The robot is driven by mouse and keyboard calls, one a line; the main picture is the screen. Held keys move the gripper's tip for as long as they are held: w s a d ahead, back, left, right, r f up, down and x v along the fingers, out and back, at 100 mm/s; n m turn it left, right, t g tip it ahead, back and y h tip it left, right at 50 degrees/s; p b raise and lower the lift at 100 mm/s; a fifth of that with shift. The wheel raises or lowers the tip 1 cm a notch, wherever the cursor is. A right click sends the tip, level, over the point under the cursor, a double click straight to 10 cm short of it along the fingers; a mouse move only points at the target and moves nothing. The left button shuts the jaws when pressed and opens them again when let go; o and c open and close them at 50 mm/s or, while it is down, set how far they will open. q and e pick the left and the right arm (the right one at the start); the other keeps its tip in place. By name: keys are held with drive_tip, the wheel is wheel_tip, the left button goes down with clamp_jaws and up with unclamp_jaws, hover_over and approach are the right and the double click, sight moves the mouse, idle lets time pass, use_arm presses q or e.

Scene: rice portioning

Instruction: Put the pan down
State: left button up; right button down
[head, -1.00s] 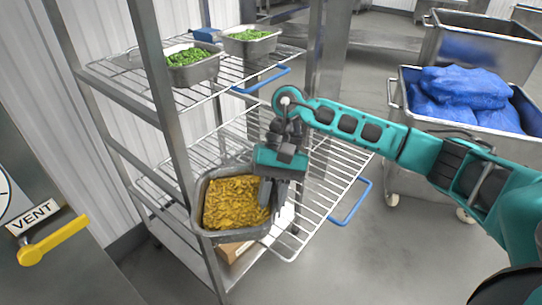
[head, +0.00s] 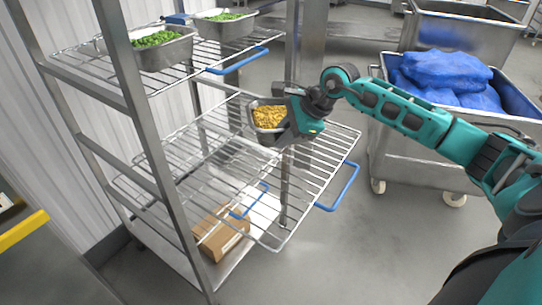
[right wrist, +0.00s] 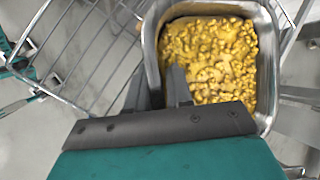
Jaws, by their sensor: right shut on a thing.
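A steel pan (head: 251,126) of yellow food is over the back part of the middle wire shelf (head: 211,159). I cannot tell whether its base touches the wires. My right gripper (head: 288,122) is at its right side, shut on the pan wall. In the right wrist view the two dark fingers (right wrist: 178,88) grip the near left part of the pan's rim (right wrist: 150,45). The pan looks about level and its food fills much of it. My left gripper is not in view.
Two pans of green vegetables (head: 157,51) (head: 222,27) stand on the upper shelf. A cardboard box (head: 219,235) sits on the bottom shelf. A rack post (head: 142,125) stands in front. A steel cart with blue bags (head: 441,77) is at the right. The middle shelf's front part is bare.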

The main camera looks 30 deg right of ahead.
wheel_tip(320, 180, down, 8)
drive_tip(key=shift+w+r+b, duration=0.1)
drive_tip(key=shift+b, duration=0.2)
drive_tip(key=c, duration=1)
unclamp_jaws()
drive_tip(key=shift+f, duration=0.2)
drive_tip(key=shift+s+r, duration=0.15)
drive_tip(key=shift+s, duration=0.05)
drive_tip(key=shift+p+v, duration=0.3)
drive_tip(key=shift+v, duration=5.6)
